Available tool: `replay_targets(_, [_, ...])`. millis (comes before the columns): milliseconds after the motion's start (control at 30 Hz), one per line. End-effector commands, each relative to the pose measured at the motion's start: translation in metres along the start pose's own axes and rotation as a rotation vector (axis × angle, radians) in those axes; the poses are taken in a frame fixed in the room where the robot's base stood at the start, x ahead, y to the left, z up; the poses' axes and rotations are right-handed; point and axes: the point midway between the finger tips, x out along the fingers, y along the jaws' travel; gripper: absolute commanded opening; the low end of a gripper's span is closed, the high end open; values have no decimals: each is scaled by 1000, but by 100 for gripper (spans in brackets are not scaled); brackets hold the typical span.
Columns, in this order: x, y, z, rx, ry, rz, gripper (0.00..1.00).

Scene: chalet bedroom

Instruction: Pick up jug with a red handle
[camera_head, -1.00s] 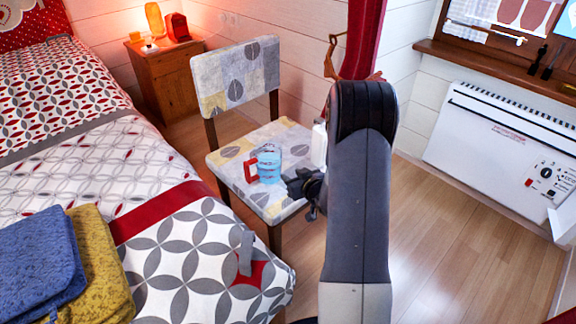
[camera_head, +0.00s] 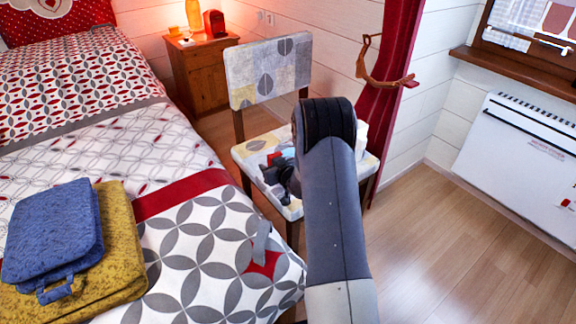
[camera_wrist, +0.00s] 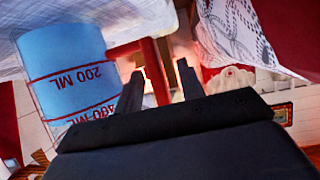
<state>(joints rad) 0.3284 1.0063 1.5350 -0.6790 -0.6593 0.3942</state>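The light blue jug (camera_head: 288,153) with a red handle (camera_head: 273,159) stands on the chair seat (camera_head: 255,148), mostly hidden behind my arm and gripper. In the wrist view the jug (camera_wrist: 68,68) is large at the left, with upside-down "200 ML" marks. Its red handle (camera_wrist: 155,70) passes between my fingers. My gripper (camera_wrist: 160,78) is open; the left finger appears in the handle's loop and the right finger is outside it, with a gap showing. In the head view my dark gripper (camera_head: 277,176) is at the jug, over the seat.
A white object (camera_head: 361,140) stands on the seat at right, partly hidden by my arm. The bed (camera_head: 190,240) is left, with folded blue (camera_head: 55,228) and yellow (camera_head: 120,240) cloths. A nightstand (camera_head: 200,75) is behind. Clear floor (camera_head: 450,240) lies right.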

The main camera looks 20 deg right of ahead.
Motion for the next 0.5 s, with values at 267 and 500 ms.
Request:
replay_targets(267, [2,0,0,0,-1,0,35])
replay_targets(500, [1,0,0,0,0,0,15])
